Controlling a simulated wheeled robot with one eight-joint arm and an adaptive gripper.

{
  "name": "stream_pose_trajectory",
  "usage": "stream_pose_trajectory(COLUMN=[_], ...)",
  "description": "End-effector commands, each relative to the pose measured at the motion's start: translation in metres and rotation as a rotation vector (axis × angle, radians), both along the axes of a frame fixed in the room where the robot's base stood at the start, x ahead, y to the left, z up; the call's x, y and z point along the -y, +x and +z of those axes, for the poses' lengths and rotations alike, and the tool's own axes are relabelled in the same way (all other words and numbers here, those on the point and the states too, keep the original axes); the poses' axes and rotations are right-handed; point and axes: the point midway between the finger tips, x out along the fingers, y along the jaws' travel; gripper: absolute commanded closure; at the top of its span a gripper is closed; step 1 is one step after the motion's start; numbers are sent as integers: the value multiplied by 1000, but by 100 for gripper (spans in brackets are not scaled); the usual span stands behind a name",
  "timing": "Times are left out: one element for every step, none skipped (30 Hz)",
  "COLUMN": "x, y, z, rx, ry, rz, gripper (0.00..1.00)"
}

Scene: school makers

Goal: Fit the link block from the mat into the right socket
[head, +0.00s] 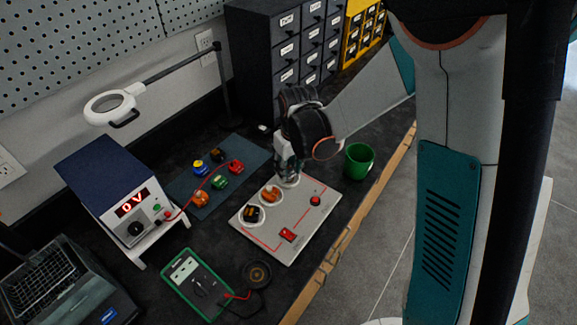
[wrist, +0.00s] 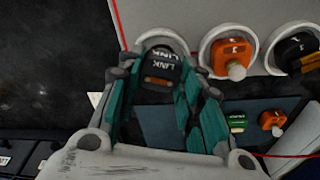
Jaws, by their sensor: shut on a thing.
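My gripper (head: 287,170) points down over the far right end of the light grey board (head: 262,233). In the wrist view its teal fingers (wrist: 158,95) are shut on a black block marked LINK, the link block (wrist: 161,68). The right socket, a white ring (head: 291,184), lies right under the gripper. In the wrist view the ring (wrist: 160,36) shows just beyond the block's edge. I cannot tell whether the block is in the ring or just above it. The gripper hides the block in the head view.
An orange block (head: 270,195) and a black block (head: 252,213) sit in the other sockets. Several coloured blocks lie on the blue mat (head: 180,187). A green cup (head: 359,161) stands close right of the gripper. A power supply (head: 115,190) and a green meter (head: 196,285) stand nearby.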

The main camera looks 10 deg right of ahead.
Motion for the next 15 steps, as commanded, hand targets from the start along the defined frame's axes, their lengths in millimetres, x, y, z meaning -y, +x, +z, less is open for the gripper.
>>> stream_pose_trajectory(x=[0, 0, 0, 0, 0, 0, 0, 0, 0, 0, 0, 0, 0, 0, 0], y=[0, 0, 0, 0, 0, 0, 0, 0, 0, 0, 0, 0, 0, 0, 0], z=[-1, -1, -2, -3, -3, -4, -5, -5, -6, -6, -7, -8, -8, -9, -9], rx=[0, 0, 0, 0, 0, 0, 0, 0, 0, 0, 0, 0, 0, 0, 0], ry=[0, 0, 0, 0, 0, 0, 0, 0, 0, 0, 0, 0, 0, 0, 0], rz=[0, 0, 0, 0, 0, 0, 0, 0, 0, 0, 0, 0, 0, 0, 0], gripper=[84, 84, 84, 84, 84, 84, 84, 84, 84, 84, 84, 84, 84, 84, 84])
